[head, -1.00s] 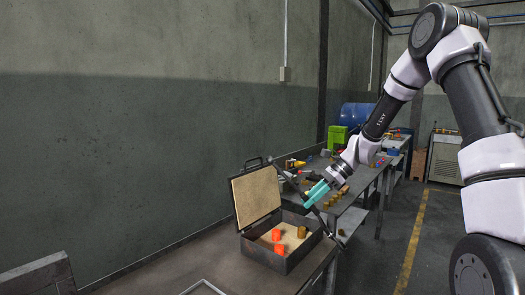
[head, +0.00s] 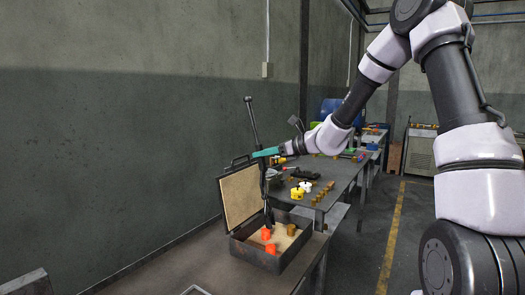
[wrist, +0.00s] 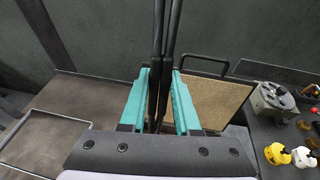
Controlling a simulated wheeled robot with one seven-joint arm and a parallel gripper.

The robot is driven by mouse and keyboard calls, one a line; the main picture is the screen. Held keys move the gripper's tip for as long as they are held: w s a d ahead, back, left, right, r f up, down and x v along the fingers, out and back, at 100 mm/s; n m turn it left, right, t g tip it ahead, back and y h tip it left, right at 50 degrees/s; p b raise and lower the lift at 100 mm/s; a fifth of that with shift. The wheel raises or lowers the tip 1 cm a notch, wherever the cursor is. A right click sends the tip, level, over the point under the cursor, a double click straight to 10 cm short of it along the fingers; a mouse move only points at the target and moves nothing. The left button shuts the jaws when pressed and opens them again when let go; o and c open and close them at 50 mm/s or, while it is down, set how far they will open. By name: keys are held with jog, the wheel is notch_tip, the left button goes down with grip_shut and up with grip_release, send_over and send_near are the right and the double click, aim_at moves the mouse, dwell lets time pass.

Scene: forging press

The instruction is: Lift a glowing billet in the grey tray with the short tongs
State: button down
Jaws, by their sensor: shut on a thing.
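The grey tray (head: 262,262), a box with its pale-lined lid (head: 238,195) open, stands on the bench. Two glowing orange billets, one farther back (head: 266,234) and one nearer (head: 270,248), sit in it. A dull brown billet (head: 291,230) is to their right. My gripper (head: 266,152) is above the tray, its teal fingers shut on the dark short tongs (head: 251,118). The tongs hang nearly upright, lower ends in the tray by the farther glowing billet. I cannot tell if they touch it. In the wrist view the tong handles (wrist: 164,60) run between the fingers (wrist: 160,98).
The open lid stands close to the tongs on the left. A farther table (head: 335,178) holds yellow and white parts (head: 299,190) and several brown pieces. The wall is behind the bench. An empty frame (wrist: 55,125) lies on the bench in the wrist view.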

jog(key=shift+f, duration=2.35)
jog(key=c, duration=1)
grip_release()
jog(key=shift+o, duration=0.4)
jog(key=shift+o, duration=0.4)
